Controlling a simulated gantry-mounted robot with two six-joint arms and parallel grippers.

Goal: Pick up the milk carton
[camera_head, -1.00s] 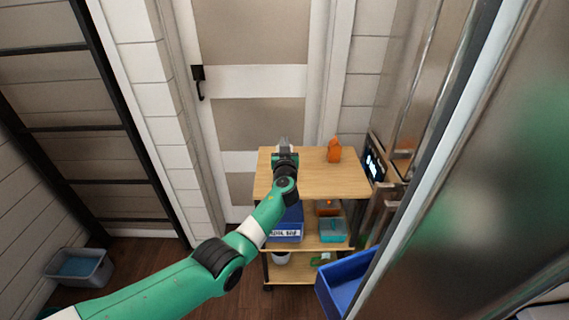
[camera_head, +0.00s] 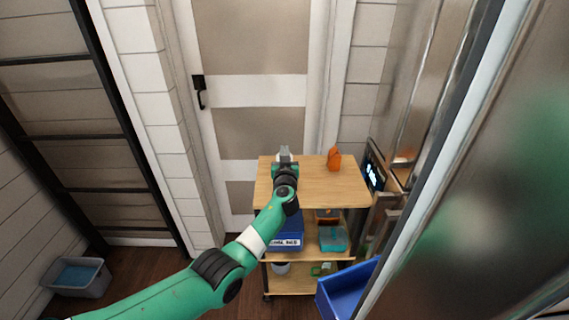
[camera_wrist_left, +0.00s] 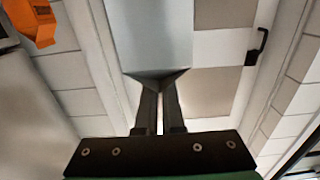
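A pale grey-white carton, taken as the milk carton (camera_wrist_left: 155,35), fills the top middle of the left wrist view, upside down there. Its folded top points toward my left gripper (camera_wrist_left: 160,92). The two dark fingers are close together and meet the carton at this folded top, so they look shut on it. In the head view the left gripper (camera_head: 285,160) is over the left back part of the wooden cart top (camera_head: 325,190). Only a small pale bit of the carton (camera_head: 284,150) shows there; the arm hides the rest. My right gripper is not in view.
An orange carton (camera_head: 334,158) stands on the cart top to the right and shows in the wrist view (camera_wrist_left: 35,20). Lower shelves hold a blue bin (camera_head: 287,232) and a teal container (camera_head: 333,239). Blue tray (camera_head: 345,285) in front; shiny appliance at right; grey tub (camera_head: 80,275) at left.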

